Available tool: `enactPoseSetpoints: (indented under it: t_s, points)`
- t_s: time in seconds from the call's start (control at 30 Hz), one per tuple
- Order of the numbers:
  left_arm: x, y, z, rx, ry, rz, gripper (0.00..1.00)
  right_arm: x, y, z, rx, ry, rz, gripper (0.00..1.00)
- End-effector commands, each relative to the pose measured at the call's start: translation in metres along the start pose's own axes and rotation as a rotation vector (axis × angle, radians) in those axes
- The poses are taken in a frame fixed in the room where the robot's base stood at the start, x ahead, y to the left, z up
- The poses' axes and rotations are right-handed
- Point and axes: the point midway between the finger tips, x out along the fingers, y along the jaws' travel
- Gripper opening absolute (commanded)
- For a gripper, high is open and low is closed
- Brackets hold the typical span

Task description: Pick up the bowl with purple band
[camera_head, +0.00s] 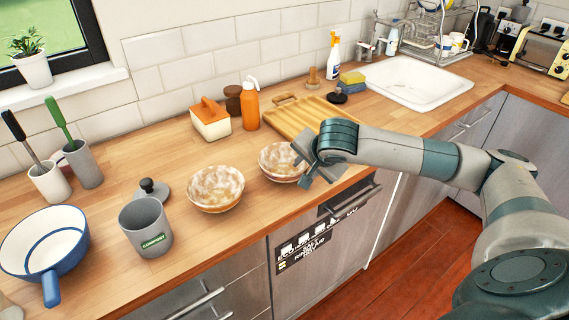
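Two brown-and-white mottled bowls stand upright on the wooden counter: a left bowl (215,188) and a right bowl (279,160). I cannot make out a purple band on either. My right gripper (311,171) is at the right side of the right bowl and hides part of its rim. I cannot tell whether its fingers touch the bowl, or whether they are open or shut. My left gripper is not in view.
A grey compost bin (146,228), its lid (151,191) and a blue-and-white pan (42,243) stand left. Behind the bowls are an orange-topped box (211,121), an orange spray bottle (250,107) and a wooden tray (293,116). The sink (417,82) is back right.

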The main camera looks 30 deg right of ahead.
Motion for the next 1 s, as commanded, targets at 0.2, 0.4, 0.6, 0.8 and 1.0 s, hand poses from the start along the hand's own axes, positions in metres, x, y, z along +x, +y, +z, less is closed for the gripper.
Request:
enactPoseSetpoints:
  t_s: [0.2,0.4,0.6,0.8,1.0]
  points:
    - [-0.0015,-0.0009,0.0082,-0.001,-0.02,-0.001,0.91,0.0074,0.0007,0.0,-0.001,0.001,0.001,0.28]
    - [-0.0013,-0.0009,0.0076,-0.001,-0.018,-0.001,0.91,0.0072,0.0006,0.0001,0.0,0.001,0.0,0.28]
    - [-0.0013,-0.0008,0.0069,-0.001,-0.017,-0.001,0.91,0.0071,0.0005,0.0,0.0,0.001,0.0,0.25]
    - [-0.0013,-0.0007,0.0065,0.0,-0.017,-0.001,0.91,0.0072,0.0008,0.0,0.0,0.001,0.001,0.0]
    - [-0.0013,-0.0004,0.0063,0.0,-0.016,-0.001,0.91,0.0069,0.0005,-0.0001,0.0,0.001,0.0,0.0]
